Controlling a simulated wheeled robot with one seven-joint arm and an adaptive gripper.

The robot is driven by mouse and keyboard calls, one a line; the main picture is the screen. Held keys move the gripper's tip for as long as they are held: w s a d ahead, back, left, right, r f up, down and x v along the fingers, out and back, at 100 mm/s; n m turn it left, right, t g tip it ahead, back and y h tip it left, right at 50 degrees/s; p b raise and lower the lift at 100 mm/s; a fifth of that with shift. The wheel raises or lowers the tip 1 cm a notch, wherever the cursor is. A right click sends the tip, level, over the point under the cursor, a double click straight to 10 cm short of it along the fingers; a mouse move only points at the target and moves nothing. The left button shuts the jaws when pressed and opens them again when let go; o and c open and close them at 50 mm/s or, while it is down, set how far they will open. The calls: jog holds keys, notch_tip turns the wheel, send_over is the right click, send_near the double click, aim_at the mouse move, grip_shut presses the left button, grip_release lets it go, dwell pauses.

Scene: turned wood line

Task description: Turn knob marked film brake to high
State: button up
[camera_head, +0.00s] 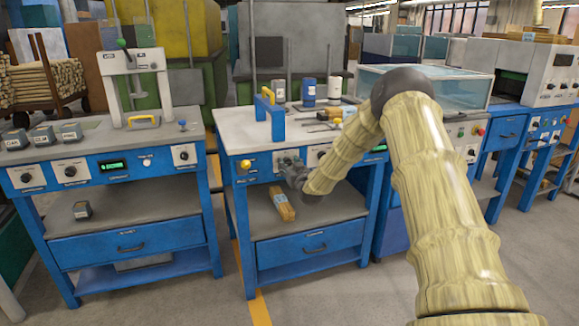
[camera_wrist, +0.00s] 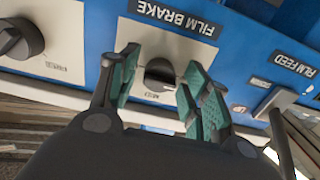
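The film brake knob (camera_wrist: 160,76) is a dark round knob on a white plate, under a black FILM BRAKE label (camera_wrist: 174,16) that appears upside down in the wrist view. My gripper (camera_wrist: 161,73) has its green-padded fingers on either side of the knob, with visible gaps between pads and knob. Whether either pad touches it is unclear. The small marks on the plate are unreadable.
Another black knob (camera_wrist: 18,40) is at the left of the wrist view; a FILM FEED label (camera_wrist: 291,62) is at the right. A yellow button (camera_head: 245,165) is left of my gripper. A wooden block (camera_head: 281,203) lies on the shelf below. Bottles (camera_head: 308,92) stand on the bench top.

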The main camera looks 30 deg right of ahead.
jog(key=c, duration=0.7)
